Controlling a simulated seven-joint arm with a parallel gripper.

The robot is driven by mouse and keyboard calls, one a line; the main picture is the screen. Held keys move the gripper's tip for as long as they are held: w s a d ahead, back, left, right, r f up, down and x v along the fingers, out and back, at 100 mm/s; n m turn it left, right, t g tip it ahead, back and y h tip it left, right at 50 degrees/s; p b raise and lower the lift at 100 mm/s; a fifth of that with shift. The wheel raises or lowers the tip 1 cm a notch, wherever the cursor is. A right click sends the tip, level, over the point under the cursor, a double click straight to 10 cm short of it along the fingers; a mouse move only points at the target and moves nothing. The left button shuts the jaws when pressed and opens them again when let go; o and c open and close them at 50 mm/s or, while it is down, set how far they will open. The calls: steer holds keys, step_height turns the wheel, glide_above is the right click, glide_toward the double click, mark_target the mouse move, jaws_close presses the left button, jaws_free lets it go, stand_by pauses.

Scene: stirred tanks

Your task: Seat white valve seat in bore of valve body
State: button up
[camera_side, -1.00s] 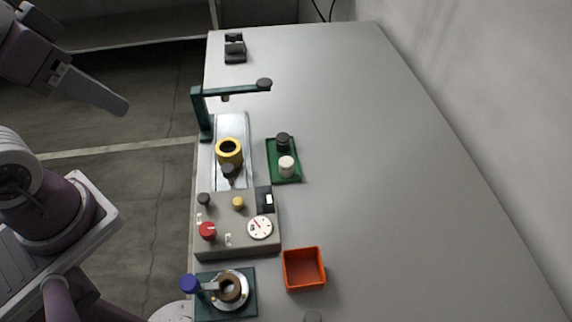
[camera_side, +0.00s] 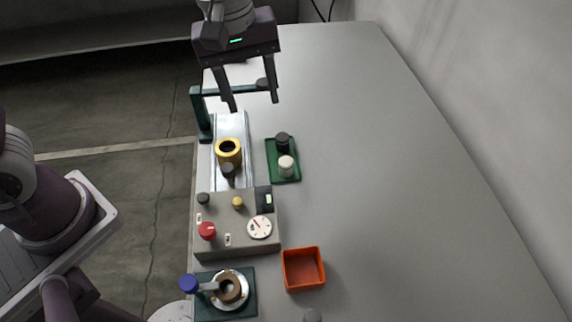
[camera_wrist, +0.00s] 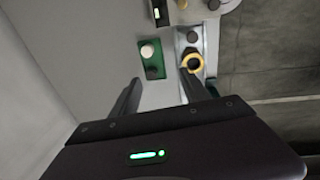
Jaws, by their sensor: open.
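The white valve seat (camera_side: 286,163) is a small white cylinder standing on a green tray (camera_side: 297,178), with a black cylinder behind it. In the wrist view the white seat (camera_wrist: 147,51) is near the upper middle. The yellow valve body (camera_side: 220,158), its round dark bore facing up, sits on a silver plate left of the tray; the yellow ring also shows in the wrist view (camera_wrist: 184,62). My gripper (camera_side: 254,106) is open and empty, fingers pointing down, above the far end of the plate and tray. Its fingers also show in the wrist view (camera_wrist: 160,80).
A dark green post with an overhanging arm (camera_side: 204,115) stands by the plate, close to my fingers in the picture. Nearer are a grey control box (camera_side: 236,247) with knobs and a dial, and an orange bin (camera_side: 304,284). The table's right side is clear.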

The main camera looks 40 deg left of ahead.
mark_target(286, 161)
steer(key=w+d+f+n, duration=0.1)
steer(key=f, duration=0.2)
steer(key=w+d+f+n+g, duration=0.1)
steer(key=d+f, duration=0.1)
steer(key=f, duration=0.1)
steer(key=w+d+f+n, duration=0.1)
steer(key=f, duration=0.2)
steer(key=shift+w+d+f+y, duration=0.15)
steer(key=shift+d+y, duration=0.15)
step_height(286, 161, down, 7)
steer(key=shift+w+a+f, duration=0.1)
steer(key=shift+f, duration=0.05)
jaws_close()
